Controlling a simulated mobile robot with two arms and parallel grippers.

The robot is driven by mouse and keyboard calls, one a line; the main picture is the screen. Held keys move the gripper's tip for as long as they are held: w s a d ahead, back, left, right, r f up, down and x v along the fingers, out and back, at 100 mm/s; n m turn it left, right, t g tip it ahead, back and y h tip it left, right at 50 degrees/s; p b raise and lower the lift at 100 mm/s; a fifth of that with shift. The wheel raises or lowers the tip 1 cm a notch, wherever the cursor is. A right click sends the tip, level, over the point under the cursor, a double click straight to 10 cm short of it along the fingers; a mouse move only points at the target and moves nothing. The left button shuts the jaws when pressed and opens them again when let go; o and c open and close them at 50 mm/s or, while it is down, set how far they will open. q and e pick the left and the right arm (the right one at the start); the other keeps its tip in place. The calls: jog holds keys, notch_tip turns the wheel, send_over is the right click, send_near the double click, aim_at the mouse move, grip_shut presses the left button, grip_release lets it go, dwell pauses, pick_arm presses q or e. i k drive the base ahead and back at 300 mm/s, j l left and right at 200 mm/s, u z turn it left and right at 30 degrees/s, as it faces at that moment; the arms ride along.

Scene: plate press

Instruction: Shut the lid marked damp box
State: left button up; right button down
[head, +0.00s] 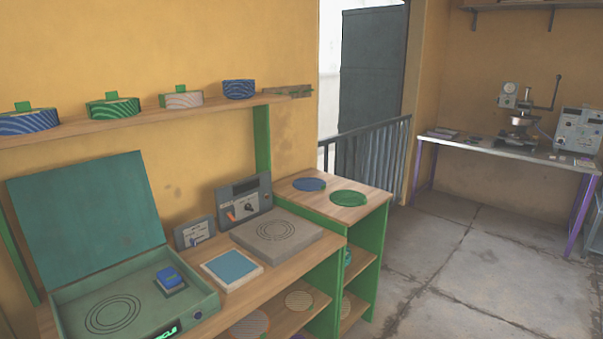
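A green box (205,301) stands on the bench at the lower left, cut off by the picture's bottom edge. Its flat teal-green lid (88,215) stands open, tilted back towards the wall. Inside the box are dark concentric rings (113,315) and a blue block (168,278) on a dark pad. Part of a bright label shows on the box front; I cannot read "damp box" on it. Neither of my grippers is in view.
Right of the box lie a blue-topped tile (232,267) and a grey slab (276,235) with rings. Control panels (245,200) stand behind. A shelf (150,122) with round containers runs above. Open floor (450,270) lies right, before a far table (500,147).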

aim_at(77, 221)
jog(key=u, duration=0.6)
jog(key=i+l+u, duration=0.1)
jog(key=l+u, duration=0.9)
jog(key=k+l+u, duration=0.1)
jog(key=l+u, duration=0.4)
